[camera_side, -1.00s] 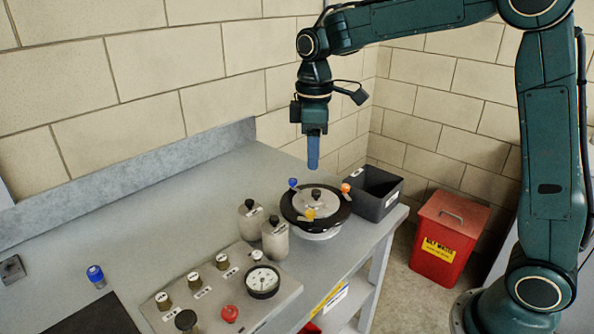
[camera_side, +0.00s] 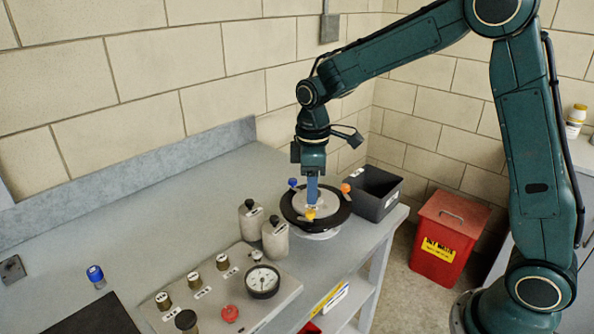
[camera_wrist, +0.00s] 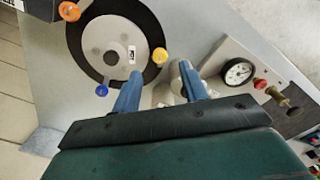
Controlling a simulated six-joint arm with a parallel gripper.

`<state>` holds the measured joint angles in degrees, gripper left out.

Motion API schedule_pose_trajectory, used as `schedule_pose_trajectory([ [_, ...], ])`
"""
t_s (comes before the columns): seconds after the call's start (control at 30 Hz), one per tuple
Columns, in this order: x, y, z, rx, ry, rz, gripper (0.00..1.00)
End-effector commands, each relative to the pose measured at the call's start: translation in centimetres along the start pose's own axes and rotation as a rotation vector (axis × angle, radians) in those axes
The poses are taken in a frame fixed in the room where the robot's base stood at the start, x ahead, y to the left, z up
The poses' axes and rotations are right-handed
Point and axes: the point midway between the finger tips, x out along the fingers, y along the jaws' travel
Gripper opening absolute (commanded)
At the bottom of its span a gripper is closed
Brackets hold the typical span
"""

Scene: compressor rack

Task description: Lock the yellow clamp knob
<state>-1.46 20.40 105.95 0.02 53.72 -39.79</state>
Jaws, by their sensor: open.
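The yellow clamp knob (camera_side: 310,213) sits on the front rim of a round black-rimmed vessel (camera_side: 335,216) with a grey lid. A blue knob (camera_side: 292,183) and an orange knob (camera_side: 345,188) sit on the same rim. In the wrist view the yellow knob (camera_wrist: 160,56) lies just beyond my fingertips, with the blue knob (camera_wrist: 101,90) lower left and the orange knob (camera_wrist: 69,11) at the top. My gripper (camera_side: 312,202) points down over the lid, close to the yellow knob. In the wrist view its two blue fingers (camera_wrist: 160,76) are apart with nothing between them.
Two grey canisters (camera_side: 275,237) stand left of the vessel. A panel (camera_side: 215,300) with a gauge (camera_side: 262,281), a red button (camera_side: 230,313) and several valves lies in front. A black bin (camera_side: 375,190) stands behind right. A red waste bin (camera_side: 445,240) is on the floor.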

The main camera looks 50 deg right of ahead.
Motion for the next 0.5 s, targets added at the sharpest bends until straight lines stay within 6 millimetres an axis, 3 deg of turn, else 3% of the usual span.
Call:
schedule_pose_trajectory([
  [0.23, 3.5, 0.0, 0.0, 0.000, -0.002, -0.001, 0.43],
  [0.5, 5.2, 0.0, 0.0, 0.000, 0.000, 0.000, 0.43],
])
